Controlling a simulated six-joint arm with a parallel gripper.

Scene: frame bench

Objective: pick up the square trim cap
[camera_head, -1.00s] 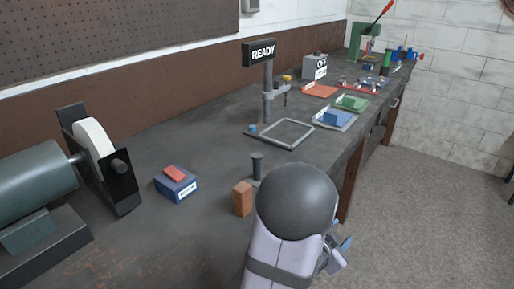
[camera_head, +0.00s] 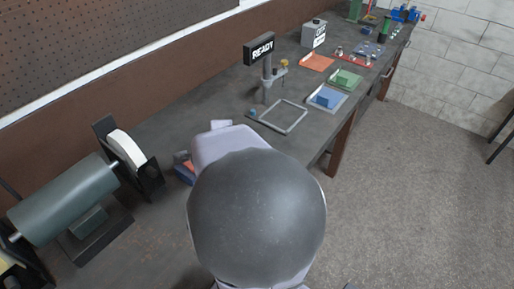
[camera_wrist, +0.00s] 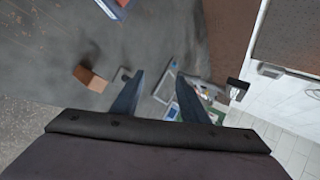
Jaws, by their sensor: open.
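I cannot tell for certain which piece is the square trim cap. A small flat red piece (camera_head: 187,166) lies on a blue labelled box (camera_head: 183,177), mostly hidden by my arm in the head view. The blue box (camera_wrist: 111,9) also shows at the top edge of the wrist view, with the red piece (camera_wrist: 122,3) cut off there. My gripper (camera_wrist: 159,74) is open, with nothing visibly held between its fingers. The box lies up and left of the fingers in the wrist view. In the head view my arm hides the fingers.
In the wrist view, a brown block (camera_wrist: 90,78) and a short dark post stand left of the fingers. A grinder (camera_head: 70,200) fills the bench's left end. A grey square frame (camera_head: 285,117), a READY stand (camera_head: 262,48) and coloured trays (camera_head: 326,99) stand farther along.

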